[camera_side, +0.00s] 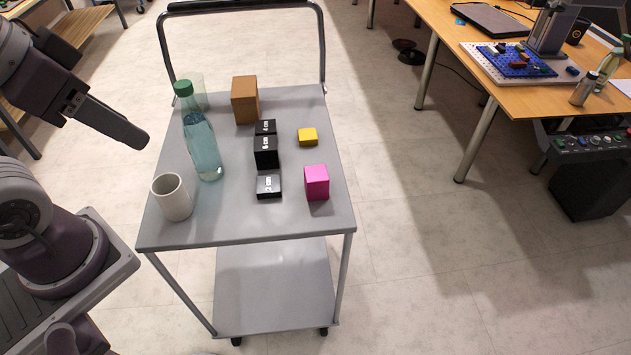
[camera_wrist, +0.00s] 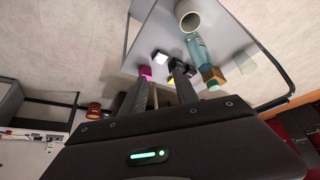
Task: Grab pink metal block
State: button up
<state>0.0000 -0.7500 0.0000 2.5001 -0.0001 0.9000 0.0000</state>
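The pink block (camera_side: 316,183) stands on the grey cart top near its right front edge in the side view. It also shows in the wrist view (camera_wrist: 146,71), small, just beyond the tip of the left finger and partly hidden by it. My gripper (camera_wrist: 161,73) is open, with its two fingers apart and nothing held between them. It is well away from the block.
The cart top (camera_side: 232,226) also holds a white mug (camera_side: 172,198), a bottle (camera_side: 202,145), a clear glass (camera_side: 200,92), a brown box (camera_side: 245,100), black labelled blocks (camera_side: 266,153) and a yellow block (camera_side: 308,137). The cart handle (camera_side: 322,45) rises at the back.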

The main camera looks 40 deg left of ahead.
jog(key=shift+o, duration=0.4)
jog(key=o, duration=0.6)
